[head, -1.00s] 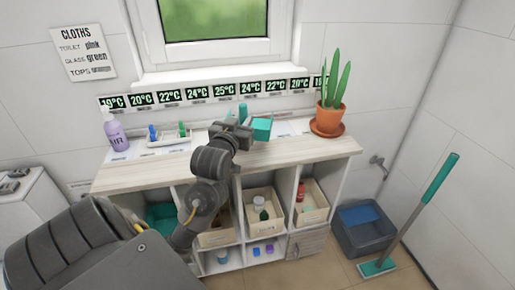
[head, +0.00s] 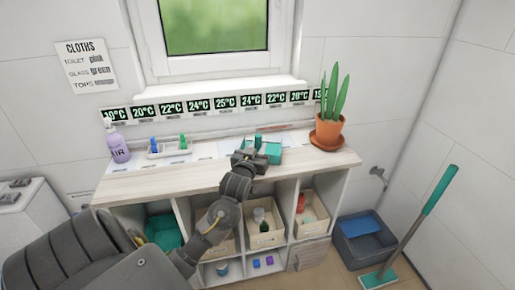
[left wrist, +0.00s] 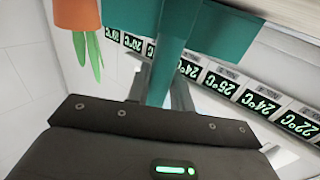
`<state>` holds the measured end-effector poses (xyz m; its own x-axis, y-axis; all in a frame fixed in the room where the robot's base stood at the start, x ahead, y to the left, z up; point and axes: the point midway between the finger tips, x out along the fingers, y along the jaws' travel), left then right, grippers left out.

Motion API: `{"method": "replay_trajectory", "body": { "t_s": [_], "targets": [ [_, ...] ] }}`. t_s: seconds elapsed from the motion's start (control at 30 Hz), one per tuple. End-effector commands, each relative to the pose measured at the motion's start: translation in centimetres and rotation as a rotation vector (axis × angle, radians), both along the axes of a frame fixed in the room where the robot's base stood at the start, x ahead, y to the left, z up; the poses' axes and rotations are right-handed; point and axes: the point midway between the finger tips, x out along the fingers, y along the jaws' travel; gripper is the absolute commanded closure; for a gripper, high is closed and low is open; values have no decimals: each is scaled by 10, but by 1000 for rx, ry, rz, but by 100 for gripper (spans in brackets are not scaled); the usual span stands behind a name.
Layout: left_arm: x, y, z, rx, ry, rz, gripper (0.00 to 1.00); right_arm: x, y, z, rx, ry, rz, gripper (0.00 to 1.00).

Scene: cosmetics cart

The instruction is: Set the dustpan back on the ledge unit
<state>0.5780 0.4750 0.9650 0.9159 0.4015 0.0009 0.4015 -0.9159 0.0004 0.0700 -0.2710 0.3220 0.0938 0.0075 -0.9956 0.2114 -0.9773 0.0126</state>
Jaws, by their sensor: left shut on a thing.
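My left gripper (head: 252,158) is shut on the teal dustpan (head: 272,153) over the pale wooden top of the ledge unit (head: 205,178). The dustpan is right of the gripper in the head view and looks fairly level. I cannot tell whether it touches the top. In the left wrist view, which is upside down, the dustpan (left wrist: 205,28) runs up from between the fingers, which it partly hides. My right gripper is not in view.
A potted plant (head: 328,130) stands at the top's right end. A tray with small bottles (head: 168,148) and a lilac pump bottle (head: 118,147) stand at the left. A strip of temperature cards (head: 223,105) lines the wall. A green broom (head: 418,215) and a dark bin (head: 366,240) stand to the right.

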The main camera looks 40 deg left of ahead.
Motion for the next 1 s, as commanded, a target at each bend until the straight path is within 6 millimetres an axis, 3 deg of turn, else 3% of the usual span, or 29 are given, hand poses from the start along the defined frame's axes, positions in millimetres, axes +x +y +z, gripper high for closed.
{"method": "replay_trajectory", "body": {
  "t_s": [0.37, 0.4, 0.53, 0.87, 1.0],
  "targets": [
    [0, 0, -4, -1, -1, 0, 100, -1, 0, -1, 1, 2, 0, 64],
    [0, 0, -3, 0, -1, 0, 72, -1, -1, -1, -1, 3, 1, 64],
    [0, 0, -3, 0, -1, 0, 55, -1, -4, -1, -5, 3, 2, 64],
    [0, 0, 1, 1, -2, 0, 55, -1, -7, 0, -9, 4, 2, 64],
    [-16, -8, -3, -1, 1, -2, 55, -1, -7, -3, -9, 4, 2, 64]
  ]
}}
